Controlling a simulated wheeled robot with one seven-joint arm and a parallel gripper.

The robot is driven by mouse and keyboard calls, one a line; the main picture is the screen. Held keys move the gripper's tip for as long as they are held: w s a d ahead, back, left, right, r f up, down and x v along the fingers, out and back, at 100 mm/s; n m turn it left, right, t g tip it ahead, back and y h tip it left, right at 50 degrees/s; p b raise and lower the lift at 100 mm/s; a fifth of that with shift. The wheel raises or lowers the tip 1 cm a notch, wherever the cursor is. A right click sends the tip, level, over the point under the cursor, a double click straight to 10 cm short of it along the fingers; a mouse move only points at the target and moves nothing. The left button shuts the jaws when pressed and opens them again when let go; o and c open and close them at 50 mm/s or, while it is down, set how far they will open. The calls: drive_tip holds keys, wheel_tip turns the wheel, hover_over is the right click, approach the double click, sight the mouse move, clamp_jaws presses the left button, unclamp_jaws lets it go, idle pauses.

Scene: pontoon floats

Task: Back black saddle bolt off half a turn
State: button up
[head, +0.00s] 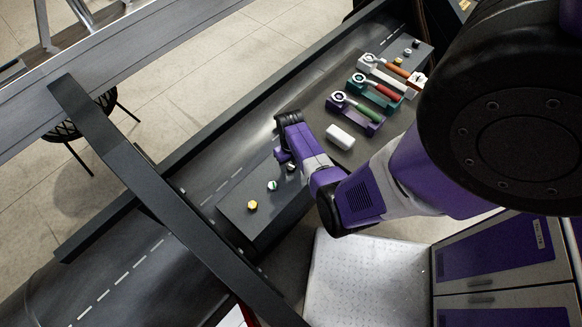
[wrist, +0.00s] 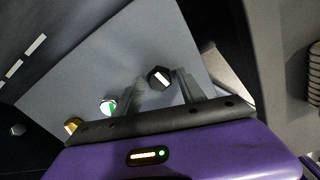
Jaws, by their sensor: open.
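The black bolt (wrist: 160,78) has a hexagonal head with a white stripe across its top. In the wrist view it stands on the grey plate (wrist: 150,30), in line with the gap between my fingers. My gripper (wrist: 159,88) is open, one finger on each side of the bolt's line; I cannot tell whether either touches it. In the head view my gripper (head: 283,157) is over the near part of the plate, and the black bolt (head: 291,167) is partly hidden beside it. A green-and-white bolt (wrist: 109,105) and a yellow bolt (wrist: 72,125) stand to the left.
In the head view, wrenches with green (head: 364,112), red (head: 383,91) and orange-red (head: 398,71) handles lie on holders farther along. A white block (head: 340,137) lies between them and my gripper. Several small bolts stand at the far end. A dark beam (head: 160,190) crosses at left.

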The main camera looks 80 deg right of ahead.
clamp_jaws()
drive_tip(key=n, duration=0.6)
drive_tip(key=shift+n, duration=0.3)
drive_tip(key=n, duration=0.5)
